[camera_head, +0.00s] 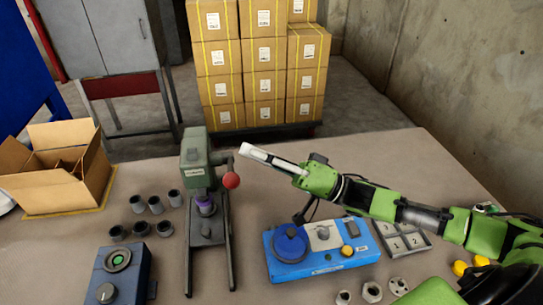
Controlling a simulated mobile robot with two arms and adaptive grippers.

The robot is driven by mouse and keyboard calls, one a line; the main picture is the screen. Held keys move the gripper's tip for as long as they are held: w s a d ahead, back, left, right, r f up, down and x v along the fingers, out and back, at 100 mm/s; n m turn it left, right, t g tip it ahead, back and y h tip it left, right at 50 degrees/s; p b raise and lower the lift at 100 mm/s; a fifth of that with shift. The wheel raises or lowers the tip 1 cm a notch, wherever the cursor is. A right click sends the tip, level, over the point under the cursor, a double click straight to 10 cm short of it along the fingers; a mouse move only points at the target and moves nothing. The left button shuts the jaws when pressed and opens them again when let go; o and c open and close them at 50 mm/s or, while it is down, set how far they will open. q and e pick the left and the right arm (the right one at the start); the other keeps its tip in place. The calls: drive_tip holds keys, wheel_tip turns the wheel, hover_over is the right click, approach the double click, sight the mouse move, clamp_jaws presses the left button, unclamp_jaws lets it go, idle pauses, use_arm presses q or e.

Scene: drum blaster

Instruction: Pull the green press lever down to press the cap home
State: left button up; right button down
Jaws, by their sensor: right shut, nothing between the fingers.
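The green press (194,165) stands upright on the table left of centre, on a dark base with two long legs. Its short lever hangs at the right side of the head and ends in a red ball knob (231,181). A purple piece (205,203) is under the press head; I cannot tell how far the cap is seated. My right gripper (246,150) comes in from the right, shut and empty. Its tip shows just above and right of the red knob, with no clear contact. My left gripper is out of view.
A blue device (318,263) with a round dial lies right of the press. Several grey cylinders (155,205) and a dark blue control box (118,275) are left of it. An open cardboard box (45,195) is at the far left. Table behind my right arm is clear.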

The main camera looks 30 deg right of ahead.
drive_tip(key=a+f, duration=0.1)
drive_tip(key=s+a+f+p, duration=0.1)
drive_tip(key=shift+s+a+f, duration=0.15)
drive_tip(key=shift+s+a, duration=0.05)
drive_tip(key=shift+a, duration=0.15)
drive_tip(key=s+f+n+g+y+b, duration=0.2)
drive_tip(key=s+f+n+b, duration=0.1)
drive_tip(key=f+n+b, duration=0.2)
drive_tip(key=shift+a+f+y+b, duration=0.3)
drive_tip(key=shift+a+f+b, duration=0.15)
drive_tip(key=shift+f+b, duration=0.7)
drive_tip(key=shift+r, duration=0.25)
